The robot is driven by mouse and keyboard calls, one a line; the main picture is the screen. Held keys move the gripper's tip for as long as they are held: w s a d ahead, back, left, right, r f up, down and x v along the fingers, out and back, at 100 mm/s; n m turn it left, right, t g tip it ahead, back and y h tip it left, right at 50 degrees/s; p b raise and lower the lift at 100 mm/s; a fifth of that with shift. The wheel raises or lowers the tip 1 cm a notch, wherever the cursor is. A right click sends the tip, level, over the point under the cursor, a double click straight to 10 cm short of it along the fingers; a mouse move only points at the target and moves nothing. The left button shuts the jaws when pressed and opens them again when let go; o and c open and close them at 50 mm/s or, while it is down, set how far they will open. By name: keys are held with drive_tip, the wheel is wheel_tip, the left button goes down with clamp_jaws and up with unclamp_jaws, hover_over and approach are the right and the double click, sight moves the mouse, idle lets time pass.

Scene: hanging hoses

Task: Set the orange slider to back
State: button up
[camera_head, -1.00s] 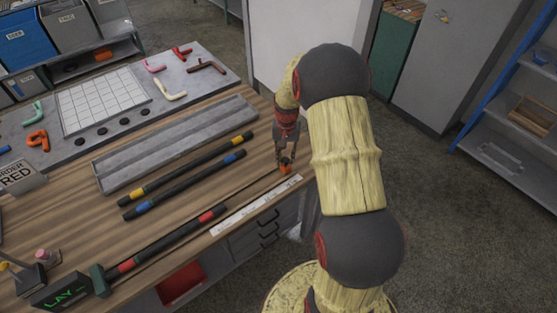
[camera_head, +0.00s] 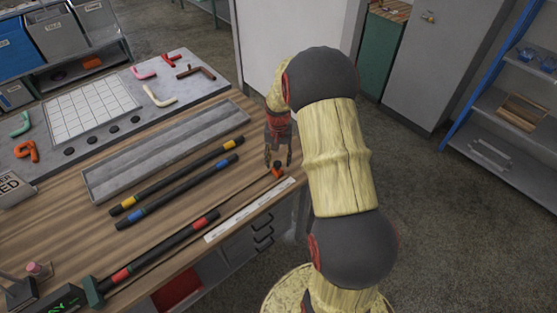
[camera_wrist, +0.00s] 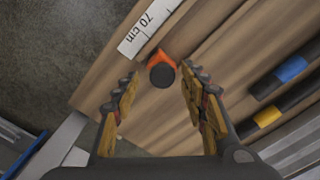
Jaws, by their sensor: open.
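The orange slider (camera_head: 278,169) sits at the right end of a thin dark track line on the wooden bench, beside the white ruler strip (camera_head: 250,210). In the wrist view the slider (camera_wrist: 160,66) has an orange body with a dark round knob, near the ruler end marked 70 cm (camera_wrist: 148,30). My gripper (camera_head: 278,163) is above and just behind the slider in the head view. In the wrist view my gripper (camera_wrist: 155,98) has its fingers spread wide, with the slider beyond the fingertips and nothing between them.
Black rods with yellow bands (camera_head: 180,176), blue bands (camera_head: 180,192) and red bands (camera_head: 160,246) lie left of the slider. A long grey tray (camera_head: 165,150) lies behind them. The bench's right edge is close to the slider.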

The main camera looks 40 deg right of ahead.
sight(278, 162)
wheel_tip(278, 162, up, 12)
idle(0.5)
idle(0.5)
